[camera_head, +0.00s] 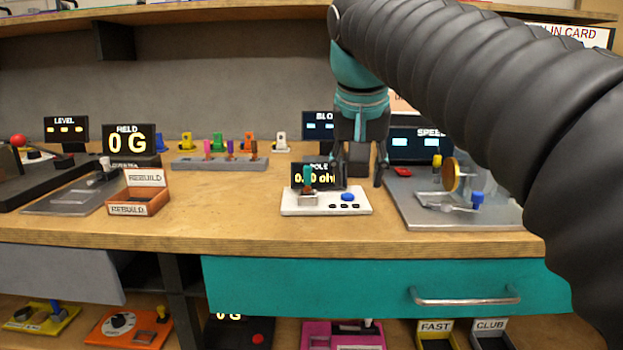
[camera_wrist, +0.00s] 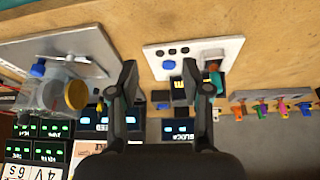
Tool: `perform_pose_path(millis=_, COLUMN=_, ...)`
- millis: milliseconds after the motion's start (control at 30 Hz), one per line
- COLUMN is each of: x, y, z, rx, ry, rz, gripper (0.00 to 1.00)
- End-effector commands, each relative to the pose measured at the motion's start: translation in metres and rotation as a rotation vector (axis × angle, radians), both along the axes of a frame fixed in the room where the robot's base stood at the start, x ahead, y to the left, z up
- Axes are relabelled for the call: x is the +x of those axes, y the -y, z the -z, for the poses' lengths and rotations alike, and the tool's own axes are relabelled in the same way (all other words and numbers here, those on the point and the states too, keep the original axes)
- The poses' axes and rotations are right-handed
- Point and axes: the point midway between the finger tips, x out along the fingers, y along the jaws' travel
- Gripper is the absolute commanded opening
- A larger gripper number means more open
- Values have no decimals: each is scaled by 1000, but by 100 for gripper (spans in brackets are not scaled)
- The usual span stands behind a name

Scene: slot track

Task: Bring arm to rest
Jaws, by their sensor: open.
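My arm (camera_head: 470,75) reaches in from the right in the head view and bends down to my gripper (camera_head: 357,180). The gripper hangs above the bench, just behind and to the right of the white meter box (camera_head: 325,203). Its two fingers are apart with nothing between them. In the wrist view my gripper (camera_wrist: 165,85) is open too, with the white box (camera_wrist: 165,58) beyond the fingertips. A teal piece (camera_head: 308,177) stands upright on the left part of the white box. Whether the fingers touch anything is hard to tell.
A grey track plate (camera_head: 415,212) with a gold disc (camera_head: 453,174) stands right of the gripper. A grey rack (camera_head: 205,164) with coloured pieces and a REBUILD box (camera_head: 137,203) lie left. Display screens (camera_head: 420,145) stand behind. The bench front (camera_head: 230,228) is clear.

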Motion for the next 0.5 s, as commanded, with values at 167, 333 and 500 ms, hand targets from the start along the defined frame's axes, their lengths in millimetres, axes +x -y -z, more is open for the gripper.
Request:
perform_pose_path(millis=167, x=-39, y=31, z=47, rx=3, ry=10, rz=-41, gripper=48)
perform_pose_path(millis=333, x=-77, y=53, z=101, rx=7, ry=26, rz=-75, gripper=48)
perform_pose_path(millis=500, x=-119, y=70, z=162, rx=9, ry=44, rz=-100, gripper=48)
